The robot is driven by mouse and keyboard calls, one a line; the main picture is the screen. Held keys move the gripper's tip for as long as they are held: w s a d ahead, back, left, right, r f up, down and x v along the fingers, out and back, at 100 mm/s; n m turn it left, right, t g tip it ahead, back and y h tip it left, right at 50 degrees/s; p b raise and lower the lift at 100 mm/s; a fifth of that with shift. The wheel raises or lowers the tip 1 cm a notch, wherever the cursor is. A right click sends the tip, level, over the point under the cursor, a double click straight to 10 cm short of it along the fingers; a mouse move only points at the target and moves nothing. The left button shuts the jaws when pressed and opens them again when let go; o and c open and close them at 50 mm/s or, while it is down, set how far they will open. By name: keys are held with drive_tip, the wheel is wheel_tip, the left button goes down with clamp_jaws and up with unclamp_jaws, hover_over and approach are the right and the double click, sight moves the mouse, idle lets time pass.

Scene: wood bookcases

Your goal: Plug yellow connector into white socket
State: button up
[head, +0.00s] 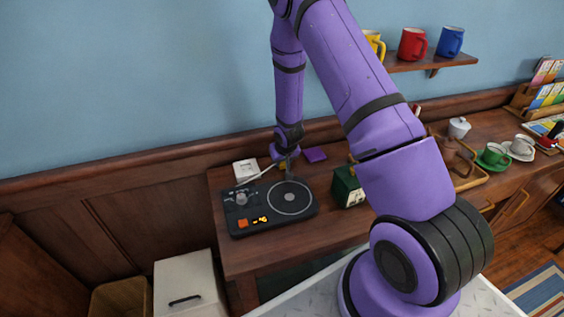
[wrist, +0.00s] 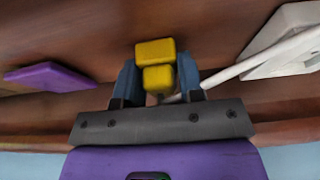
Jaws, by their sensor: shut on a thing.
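The yellow connector (wrist: 155,52) shows in the wrist view as two blocky yellow parts between the blue-grey fingers of my gripper (wrist: 158,76). My gripper is shut on it. A white cable (wrist: 262,58) runs from behind the fingers towards a white box at the right. This white box (wrist: 290,38), which looks like the white socket, is apart from the connector; its openings cannot be made out. In the head view the white box (head: 246,170) stands at the back left of the wooden table, left of my gripper (head: 288,168). There the connector is too small to make out clearly.
A black turntable-like device (head: 270,206) sits just in front of my gripper. A flat purple item (head: 315,155) lies behind, to the right. A dark green box (head: 347,187) stands farther right. The wall edge (head: 150,158) runs close behind the table.

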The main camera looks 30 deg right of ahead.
drive_tip(key=shift+r, duration=0.75)
wheel_tip(320, 180, up, 2)
drive_tip(key=s+a, duration=0.2)
drive_tip(key=s, duration=0.3)
drive_tip(key=s+a+r, duration=0.1)
drive_tip(key=s+a, duration=0.1)
drive_tip(key=s, duration=0.2)
drive_tip(key=s+a, duration=0.2)
drive_tip(key=s, duration=0.3)
drive_tip(key=shift+s+a+r, duration=0.2)
drive_tip(key=shift+s+a, duration=0.05)
drive_tip(key=shift+s, duration=0.05)
